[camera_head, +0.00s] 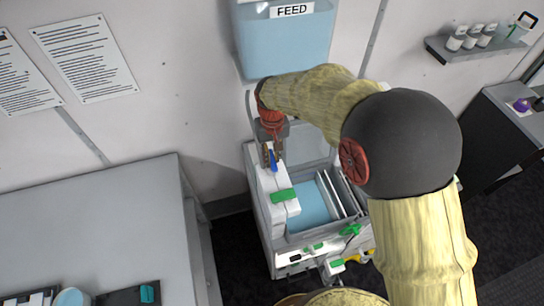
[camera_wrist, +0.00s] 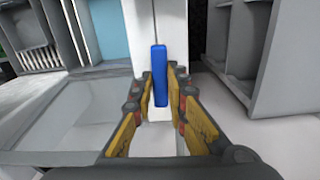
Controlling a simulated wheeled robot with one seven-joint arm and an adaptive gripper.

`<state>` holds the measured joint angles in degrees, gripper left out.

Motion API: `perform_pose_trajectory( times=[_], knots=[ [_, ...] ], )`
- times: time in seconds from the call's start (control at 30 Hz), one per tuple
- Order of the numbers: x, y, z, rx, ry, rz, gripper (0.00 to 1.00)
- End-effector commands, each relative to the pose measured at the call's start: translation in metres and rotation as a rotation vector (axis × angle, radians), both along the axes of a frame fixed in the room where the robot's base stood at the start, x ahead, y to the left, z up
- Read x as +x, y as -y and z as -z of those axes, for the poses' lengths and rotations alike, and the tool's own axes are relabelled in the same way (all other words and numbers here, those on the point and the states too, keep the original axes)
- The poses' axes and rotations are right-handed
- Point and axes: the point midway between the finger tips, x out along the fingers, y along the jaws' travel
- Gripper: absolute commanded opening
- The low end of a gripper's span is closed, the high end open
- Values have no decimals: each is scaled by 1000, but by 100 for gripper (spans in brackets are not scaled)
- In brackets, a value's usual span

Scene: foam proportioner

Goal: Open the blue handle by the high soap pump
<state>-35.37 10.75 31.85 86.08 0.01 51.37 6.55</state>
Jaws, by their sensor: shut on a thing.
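The blue handle (camera_head: 272,159) is on top of the white pump housing (camera_head: 272,209), at the left side of the machine. In the wrist view the blue handle (camera_wrist: 160,76) stands as an upright bar between my fingers. My gripper (camera_head: 271,156) reaches down to it from above, and its yellow-padded fingers also show in the wrist view (camera_wrist: 161,100). The fingers are shut on the handle, one on each side. The handle's lower end and its joint with the housing are partly hidden by the fingers.
A blue FEED tank (camera_head: 285,45) hangs on the wall just behind my arm. A green handle (camera_head: 284,195) sits on the housing nearer the front. An open basin (camera_head: 310,205) with blue liquid lies to the right. A grey table (camera_head: 95,225) stands at the left.

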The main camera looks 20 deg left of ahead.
Motion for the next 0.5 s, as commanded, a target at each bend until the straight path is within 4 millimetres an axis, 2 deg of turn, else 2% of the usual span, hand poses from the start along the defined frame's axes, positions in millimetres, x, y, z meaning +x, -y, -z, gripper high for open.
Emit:
perform_pose_trajectory(
  times=[0.5],
  knots=[
    [1,-1,-2,2,4,-64,0]
  ],
)
